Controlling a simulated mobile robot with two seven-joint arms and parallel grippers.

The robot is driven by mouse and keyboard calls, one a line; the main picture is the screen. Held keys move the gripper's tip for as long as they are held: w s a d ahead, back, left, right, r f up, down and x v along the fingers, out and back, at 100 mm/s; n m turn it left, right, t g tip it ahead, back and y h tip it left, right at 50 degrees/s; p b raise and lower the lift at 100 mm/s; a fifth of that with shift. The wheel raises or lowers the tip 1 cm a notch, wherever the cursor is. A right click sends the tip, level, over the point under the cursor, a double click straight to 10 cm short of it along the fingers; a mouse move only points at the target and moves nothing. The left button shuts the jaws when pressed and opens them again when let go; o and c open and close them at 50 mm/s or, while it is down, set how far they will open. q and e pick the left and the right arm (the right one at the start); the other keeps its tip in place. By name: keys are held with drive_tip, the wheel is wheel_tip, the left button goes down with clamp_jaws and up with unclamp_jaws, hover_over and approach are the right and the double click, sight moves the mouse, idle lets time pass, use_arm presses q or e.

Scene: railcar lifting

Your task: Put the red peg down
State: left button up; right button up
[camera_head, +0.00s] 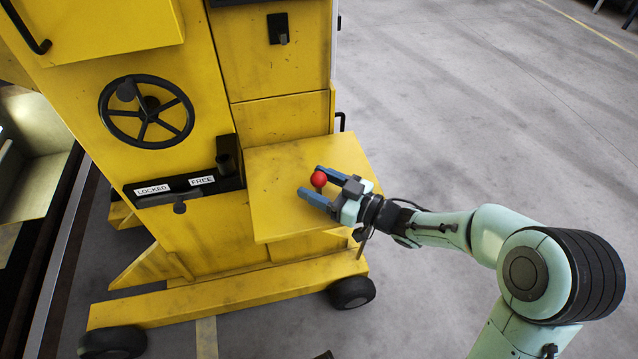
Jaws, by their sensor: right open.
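The red peg (319,180) has a round red head and a short dark shank below it. It is upright over the yellow side shelf (280,215) of the yellow machine. My right gripper (311,182) has its blue fingers apart, one on each side of the peg. I cannot tell whether the peg's foot touches the shelf. A thin dark cord hangs below the gripper's wrist. My left gripper is not in view.
The yellow machine (180,235) carries a black handwheel (146,111) and a black lever slot labelled LOCKED and FREE (187,185). Its wheeled base (240,290) stands on grey floor. A rail and pit edge (50,270) run along the left. Open floor (480,100) lies to the right.

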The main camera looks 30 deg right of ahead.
drive_tip(key=shift+s+d+r, duration=0.2)
drive_tip(key=shift+s, duration=0.05)
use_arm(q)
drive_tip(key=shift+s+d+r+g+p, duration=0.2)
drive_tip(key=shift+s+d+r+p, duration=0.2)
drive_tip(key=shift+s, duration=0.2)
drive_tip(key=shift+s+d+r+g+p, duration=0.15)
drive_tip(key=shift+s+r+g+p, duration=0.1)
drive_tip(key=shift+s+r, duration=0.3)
use_arm(e)
drive_tip(key=v, duration=1.1)
drive_tip(key=shift+s, duration=0.2)
drive_tip(key=shift+d+f, duration=0.1)
drive_tip(key=shift+d, duration=0.05)
